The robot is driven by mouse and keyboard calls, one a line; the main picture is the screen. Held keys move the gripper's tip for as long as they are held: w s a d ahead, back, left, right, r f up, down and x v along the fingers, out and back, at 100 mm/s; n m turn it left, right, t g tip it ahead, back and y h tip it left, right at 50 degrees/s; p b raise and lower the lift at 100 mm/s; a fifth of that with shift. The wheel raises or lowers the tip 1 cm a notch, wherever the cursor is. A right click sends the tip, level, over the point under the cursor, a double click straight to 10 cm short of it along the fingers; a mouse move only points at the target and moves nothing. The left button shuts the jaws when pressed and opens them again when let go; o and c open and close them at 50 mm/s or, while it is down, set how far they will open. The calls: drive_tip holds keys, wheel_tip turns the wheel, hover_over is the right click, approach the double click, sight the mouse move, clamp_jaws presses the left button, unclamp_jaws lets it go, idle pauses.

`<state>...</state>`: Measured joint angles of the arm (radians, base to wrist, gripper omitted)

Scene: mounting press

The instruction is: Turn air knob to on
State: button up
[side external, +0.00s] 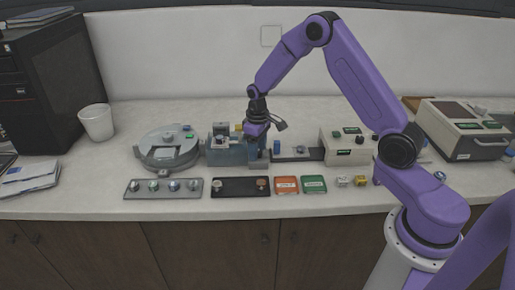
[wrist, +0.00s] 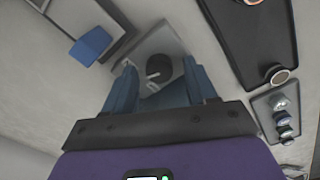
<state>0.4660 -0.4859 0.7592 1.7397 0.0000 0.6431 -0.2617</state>
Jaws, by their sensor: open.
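In the wrist view, a round black knob (wrist: 160,66) with a short white pointer mark sits on a grey block (wrist: 150,40). I take it to be the air knob; no on or off lettering is readable. My gripper (wrist: 159,72) is open, its two blue-grey fingers on either side of the knob, with visible space between. Whether a finger touches it cannot be told. In the side view, my gripper (side external: 257,143) points down at the right part of the grey-blue press unit (side external: 222,155); the knob is hidden there.
A blue block (wrist: 90,45) stands close by; it also shows in the side view (side external: 276,147). A black tray (side external: 230,187), a grey tray of samples (side external: 150,194), and orange (side external: 286,184) and green (side external: 314,184) boxes line the front. A round machine (side external: 167,150) stands left.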

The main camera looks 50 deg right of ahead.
drive_tip(key=shift+f, duration=0.1)
drive_tip(key=c, duration=1.1)
drive_tip(key=shift+o, duration=0.2)
drive_tip(key=shift+m, duration=0.8)
drive_tip(key=o, duration=1.1)
drive_tip(key=shift+c, duration=0.2)
wheel_tip(320, 180, up, 18)
drive_tip(key=shift+f, duration=0.25)
